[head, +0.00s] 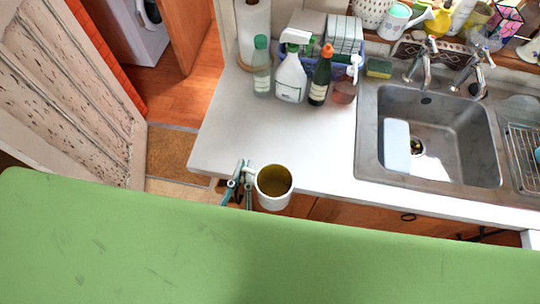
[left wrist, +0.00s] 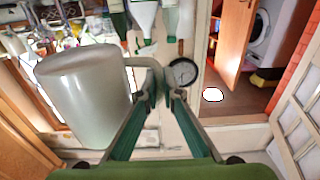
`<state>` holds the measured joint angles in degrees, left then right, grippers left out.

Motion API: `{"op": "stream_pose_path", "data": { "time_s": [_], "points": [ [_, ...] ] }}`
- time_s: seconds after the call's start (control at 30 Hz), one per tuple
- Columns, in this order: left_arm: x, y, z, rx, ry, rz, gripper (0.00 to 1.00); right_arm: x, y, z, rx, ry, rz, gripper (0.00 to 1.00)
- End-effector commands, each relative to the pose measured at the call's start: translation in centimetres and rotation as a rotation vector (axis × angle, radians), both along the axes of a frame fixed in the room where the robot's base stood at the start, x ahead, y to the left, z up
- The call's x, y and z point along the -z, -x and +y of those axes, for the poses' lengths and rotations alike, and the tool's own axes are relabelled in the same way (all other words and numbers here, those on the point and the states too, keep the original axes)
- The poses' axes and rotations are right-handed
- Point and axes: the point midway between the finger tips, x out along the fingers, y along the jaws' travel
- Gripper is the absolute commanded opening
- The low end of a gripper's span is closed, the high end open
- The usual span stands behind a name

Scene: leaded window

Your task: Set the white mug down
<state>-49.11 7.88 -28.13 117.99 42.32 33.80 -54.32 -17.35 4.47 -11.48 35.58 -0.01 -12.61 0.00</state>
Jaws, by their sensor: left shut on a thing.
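The white mug (head: 273,202) is upright in the head view, with a yellow-brown inside. It overlaps the front edge of the white counter (head: 270,130), and its height above or in front of that edge is hard to judge. My left gripper (head: 246,172) is just left of the mug, shut on its handle. In the left wrist view the mug (left wrist: 85,100) fills the left side, tilted in the picture, and its handle reaches between my left fingertips (left wrist: 161,88). My right gripper is not in view.
A clear bottle (head: 262,70), spray bottle (head: 290,78), dark bottle (head: 320,78) and pink bottle (head: 345,88) stand at the back of the counter. A metal sink (head: 455,160) lies to the right. The counter's front left is bare. A green surface blocks the lower head view.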

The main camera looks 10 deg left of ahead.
Motion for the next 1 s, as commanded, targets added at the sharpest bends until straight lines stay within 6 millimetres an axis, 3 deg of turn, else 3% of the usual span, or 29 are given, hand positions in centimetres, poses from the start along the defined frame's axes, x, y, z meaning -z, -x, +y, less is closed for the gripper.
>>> {"op": "stream_pose_path", "data": {
  "time_s": [0.03, 0.17, 0.53, 0.8, 1.0],
  "points": [
    [-0.5, 0.2, -0.3, 0.004, -0.001, -0.003, 0.0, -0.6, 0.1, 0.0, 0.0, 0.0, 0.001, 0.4],
    [0.2, -0.7, -0.2, 0.004, -0.002, -0.01, 0.0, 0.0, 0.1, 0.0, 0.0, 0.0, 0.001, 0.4],
    [4.7, -9.0, 1.8, 0.004, -0.001, -0.01, 0.0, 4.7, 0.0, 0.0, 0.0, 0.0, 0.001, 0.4],
    [8.2, -11.6, 2.5, 0.005, 0.0, -0.008, 0.0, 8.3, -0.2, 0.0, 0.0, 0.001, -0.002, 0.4],
    [8.9, -12.4, 2.7, 0.005, -0.001, -0.006, 0.0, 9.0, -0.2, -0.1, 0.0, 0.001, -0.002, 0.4]
  ]
}}
